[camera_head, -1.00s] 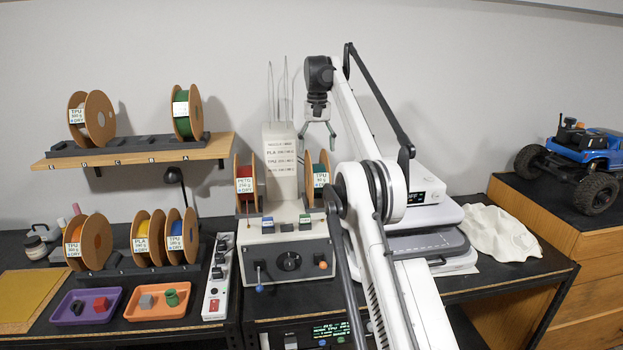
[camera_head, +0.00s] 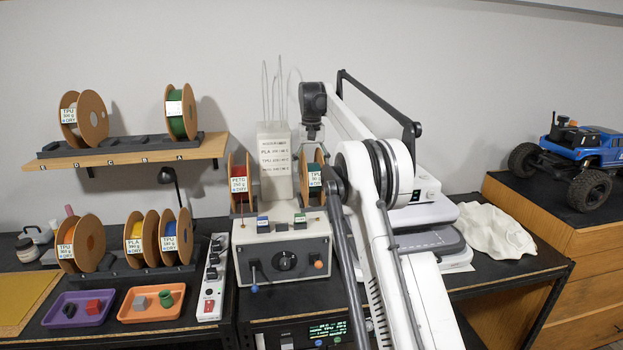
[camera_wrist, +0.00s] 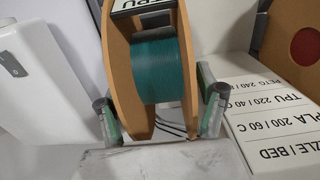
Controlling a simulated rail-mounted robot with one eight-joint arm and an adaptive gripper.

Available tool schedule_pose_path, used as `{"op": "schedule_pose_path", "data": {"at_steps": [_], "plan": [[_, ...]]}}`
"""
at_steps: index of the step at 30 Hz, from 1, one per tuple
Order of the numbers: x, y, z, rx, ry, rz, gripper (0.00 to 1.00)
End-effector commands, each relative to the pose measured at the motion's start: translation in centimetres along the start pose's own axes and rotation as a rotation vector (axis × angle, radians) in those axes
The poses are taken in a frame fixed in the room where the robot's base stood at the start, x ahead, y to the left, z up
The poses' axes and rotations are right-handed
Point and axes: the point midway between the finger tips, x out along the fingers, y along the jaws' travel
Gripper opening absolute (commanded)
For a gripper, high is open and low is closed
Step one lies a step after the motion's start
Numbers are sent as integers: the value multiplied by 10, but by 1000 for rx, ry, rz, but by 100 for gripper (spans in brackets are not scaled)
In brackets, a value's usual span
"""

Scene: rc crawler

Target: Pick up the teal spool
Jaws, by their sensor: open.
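The teal spool (camera_head: 317,197) has tan flanges, teal filament and a white TPU label. It sits at the right side of the grey control box (camera_head: 283,248), partly behind my arm in the head view. The wrist view shows its filament and flanges (camera_wrist: 158,68) up close. My gripper (camera_wrist: 160,112) is open, with one fingertip beside each outer flange. I cannot tell whether either finger touches the spool. In the head view my gripper (camera_head: 312,150) is just above the spool, its fingertips mostly hidden.
A red PETG spool (camera_head: 241,185) sits on the left of the box's white labelled tower (camera_head: 275,160). A white machine (camera_head: 428,215) stands close on the right, with a white cloth (camera_head: 495,232) beyond.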

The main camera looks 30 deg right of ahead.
Motion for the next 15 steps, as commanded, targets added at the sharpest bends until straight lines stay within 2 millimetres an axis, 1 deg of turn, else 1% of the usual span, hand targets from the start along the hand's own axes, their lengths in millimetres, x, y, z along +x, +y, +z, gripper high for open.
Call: {"op": "schedule_pose_path", "data": {"at_steps": [8,11,15], "plan": [[2,0,0,0,0,0,70],[2,0,0,0,0,0,58],[2,0,0,0,0,0,39]]}}
